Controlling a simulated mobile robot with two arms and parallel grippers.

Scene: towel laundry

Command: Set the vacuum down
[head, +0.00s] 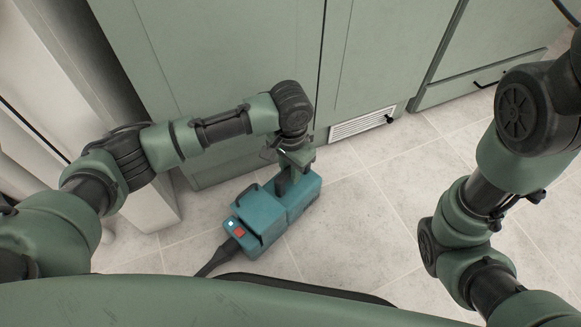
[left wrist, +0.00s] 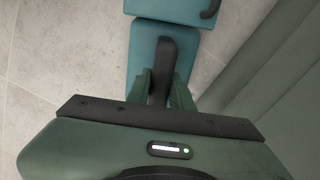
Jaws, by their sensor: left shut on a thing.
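The vacuum (head: 258,218) is a teal box-shaped unit with a red and a white button and a dark hose or nozzle at its lower left end. It is low over or on the tiled floor; I cannot tell if it touches. My left gripper (head: 291,172) is above it, shut on its dark handle. In the left wrist view the gripper fingers (left wrist: 162,90) are on both sides of the handle, with the teal body (left wrist: 144,62) beneath. My right arm shows at the right, but its gripper is out of view.
Green cabinets (head: 230,70) stand behind the vacuum, with a white vent grille (head: 360,123) near the floor. A pale post or panel (head: 150,205) stands at the left. The tiled floor (head: 350,215) right of the vacuum is clear.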

